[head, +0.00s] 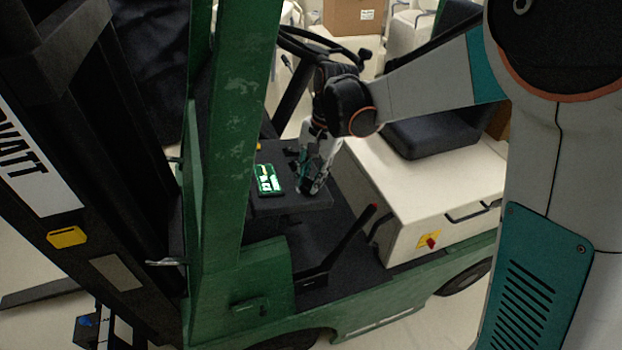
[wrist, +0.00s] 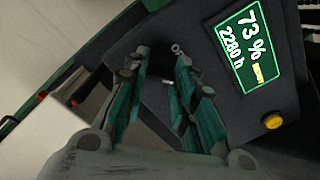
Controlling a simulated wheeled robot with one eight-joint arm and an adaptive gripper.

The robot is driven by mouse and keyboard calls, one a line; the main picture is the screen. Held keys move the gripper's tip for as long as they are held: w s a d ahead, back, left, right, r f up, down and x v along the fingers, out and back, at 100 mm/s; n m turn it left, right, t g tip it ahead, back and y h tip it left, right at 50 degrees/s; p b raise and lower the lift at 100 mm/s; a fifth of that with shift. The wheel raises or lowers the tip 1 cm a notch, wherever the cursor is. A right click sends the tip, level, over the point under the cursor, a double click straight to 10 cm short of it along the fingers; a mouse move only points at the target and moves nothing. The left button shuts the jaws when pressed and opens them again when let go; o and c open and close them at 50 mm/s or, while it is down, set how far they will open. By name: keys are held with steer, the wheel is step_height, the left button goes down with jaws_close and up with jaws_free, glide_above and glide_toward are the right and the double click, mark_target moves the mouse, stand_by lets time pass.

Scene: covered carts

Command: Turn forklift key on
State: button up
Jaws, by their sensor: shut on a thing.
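The forklift (head: 228,180) is green, and its dark dashboard (head: 290,203) lies under my gripper (head: 308,186). In the wrist view my gripper (wrist: 162,62) points at the dashboard, its two teal fingers on either side of the small grey key (wrist: 176,49). It is shut on the key; the exact contact is hard to see. The key's ring end shows by the right fingertip; its slot is not clear. The dashboard display (head: 267,179) is lit green and in the wrist view the display (wrist: 247,47) reads 73 % and 2280 h.
A yellow round button (wrist: 273,121) sits below the display. The steering wheel (head: 305,45) stands behind my wrist. A black lever with a red tip (head: 340,240) rises beside the dashboard. The white seat box (head: 420,190) and a green mast post border the space.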

steer(key=shift+m, duration=1)
steer(key=o, duration=1.1)
steer(key=shift+c, duration=0.2)
steer(key=shift+r, duration=0.1)
steer(key=v, duration=1.1)
steer(key=shift+r, duration=0.45)
steer(key=shift+b, duration=0.3)
